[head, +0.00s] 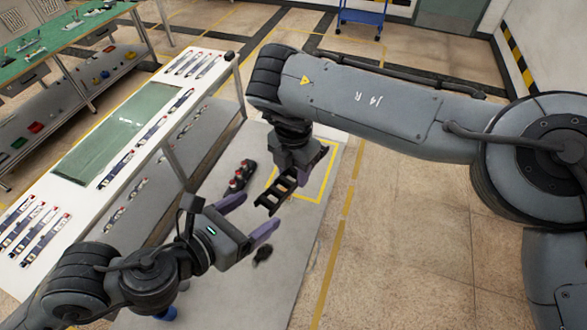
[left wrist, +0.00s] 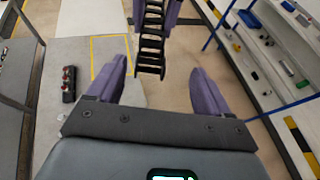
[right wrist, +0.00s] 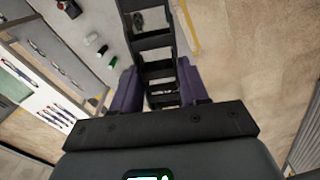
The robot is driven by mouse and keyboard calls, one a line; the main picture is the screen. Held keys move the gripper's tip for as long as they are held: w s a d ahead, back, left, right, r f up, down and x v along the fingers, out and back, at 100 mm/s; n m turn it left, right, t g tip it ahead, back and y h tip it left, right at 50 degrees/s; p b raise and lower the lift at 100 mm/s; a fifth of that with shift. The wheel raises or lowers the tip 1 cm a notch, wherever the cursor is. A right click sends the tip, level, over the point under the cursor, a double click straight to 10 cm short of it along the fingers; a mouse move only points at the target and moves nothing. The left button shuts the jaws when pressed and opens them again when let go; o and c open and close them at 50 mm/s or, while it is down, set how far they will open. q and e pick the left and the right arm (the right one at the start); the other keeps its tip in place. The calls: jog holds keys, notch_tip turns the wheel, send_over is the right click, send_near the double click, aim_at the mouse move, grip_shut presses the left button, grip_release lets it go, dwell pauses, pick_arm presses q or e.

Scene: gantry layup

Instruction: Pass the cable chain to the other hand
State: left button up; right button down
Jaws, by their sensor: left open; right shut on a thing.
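The cable chain (head: 275,192) is a black ladder-like strip. My right gripper (head: 299,168) is shut on its upper end, and the chain hangs tilted below it in the head view. In the right wrist view the chain (right wrist: 153,45) runs out from between the purple fingers. My left gripper (head: 250,215) is open and empty, its purple fingers spread, just below the chain's free end. In the left wrist view the chain (left wrist: 151,45) lies ahead of and between the open fingertips, apart from them.
A black part with red knobs (head: 240,176) sits on the grey surface (head: 225,290) under the grippers. A white bench (head: 85,225) with several small tools stands at the left. A green-topped table (head: 50,40) is farther back. Open floor lies at the right.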

pick_arm(q)
jog(key=w+a+r+n+t+y, duration=0.45)
jog(key=r+n, duration=0.25)
jog(key=n, duration=0.8)
jog(key=a+f+n+y, duration=0.3)
jog(key=a+f+n, duration=0.15)
jog(key=n, duration=0.95)
jog(key=s+a+f+n+g, duration=0.2)
jog(key=s+f+n+g, duration=0.1)
jog(key=s+f, duration=0.4)
jog(key=s+a+f+n+g, duration=0.1)
jog(key=s+f+n+g, duration=0.3)
jog(key=s+f, duration=0.3)
jog(key=s+a+f+n+g+y, duration=0.1)
jog(key=s+f+n+g, duration=0.3)
jog(key=f, duration=1)
jog(key=s+a+n, duration=0.1)
jog(key=s+n, duration=0.1)
jog(key=s, duration=0.1)
jog(key=shift+s+a+f, duration=0.15)
jog(key=shift+s+a, duration=0.05)
jog(key=shift+a, duration=0.1)
